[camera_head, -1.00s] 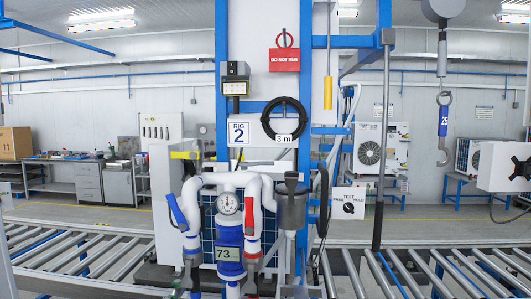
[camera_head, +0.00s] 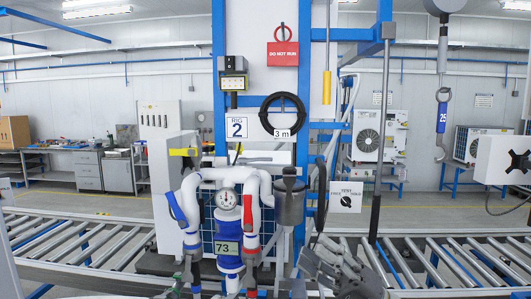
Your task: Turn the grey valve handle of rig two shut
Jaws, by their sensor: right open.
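Rig two, marked by its sign (camera_head: 237,128), stands in the middle with white pipes around a gauge (camera_head: 226,199). A pale grey lever-like bar (camera_head: 266,157) lies roughly level above the right pipe; I cannot tell for sure that it is the grey valve handle. A blue handle (camera_head: 177,208) is on the left pipe and a red handle (camera_head: 248,213) on the right pipe. My right gripper (camera_head: 313,249) is open and empty at the lower middle, right of the pipes and below the grey cup (camera_head: 290,202). My left gripper is not in view.
A yellow handle (camera_head: 184,152) is on the left. A black coil (camera_head: 283,117) and a red tag (camera_head: 283,55) hang on the blue frame. Roller conveyors (camera_head: 75,240) run on both sides. A hook (camera_head: 442,125) hangs at right.

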